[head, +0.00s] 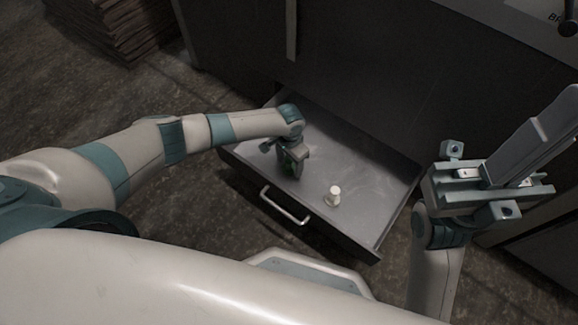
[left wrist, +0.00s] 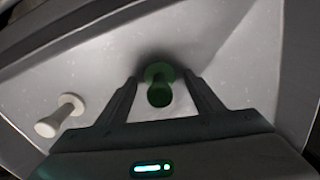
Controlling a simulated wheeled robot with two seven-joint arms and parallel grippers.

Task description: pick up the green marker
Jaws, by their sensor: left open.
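The green marker (left wrist: 159,88) is a small peg with a round head, standing in the open drawer (head: 372,215). In the head view the marker (head: 288,170) is mostly hidden behind my left gripper (head: 291,163). My left gripper (left wrist: 160,78) is open, and in the left wrist view its two fingers lie on either side of the marker, with a gap visible on each side. I cannot tell whether the fingers are level with it in depth. My right gripper (head: 535,135) is raised at the right, away from the drawer; its jaw state is unclear.
A white peg of similar shape (head: 334,194) stands in the drawer to the right, and shows at the left in the left wrist view (left wrist: 60,115). The drawer has a front handle (head: 284,207) and raised walls. Its floor is otherwise clear. Stacked brown sheets (head: 110,28) stand far left.

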